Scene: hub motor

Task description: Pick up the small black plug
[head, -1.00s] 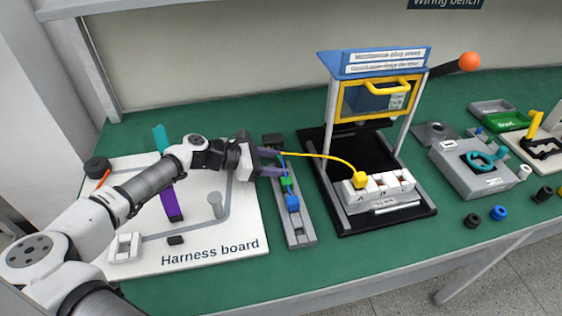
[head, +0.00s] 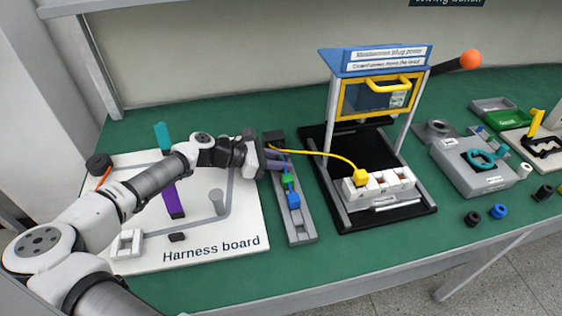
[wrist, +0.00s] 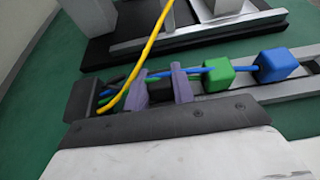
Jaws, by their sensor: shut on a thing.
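The small black plug (wrist: 159,88) sits between the two purple fingers of my gripper (wrist: 160,88) in the wrist view, down at the grey rail (wrist: 297,88). My gripper is shut on it. In the head view my gripper (head: 279,159) is at the upper part of the rail, and its fingers hide the plug there. A green plug (wrist: 217,74) and a blue plug (wrist: 276,65) sit in the rail beside it, to the right in the wrist view. Thin coloured wires run from a black block (wrist: 84,98) at the rail's end.
A yellow cable (head: 318,154) arches from the rail to a yellow plug (head: 361,176) on the white block in the press (head: 388,70). The white harness board (head: 210,250) lies left of the rail, with pegs and a small black piece (head: 177,237).

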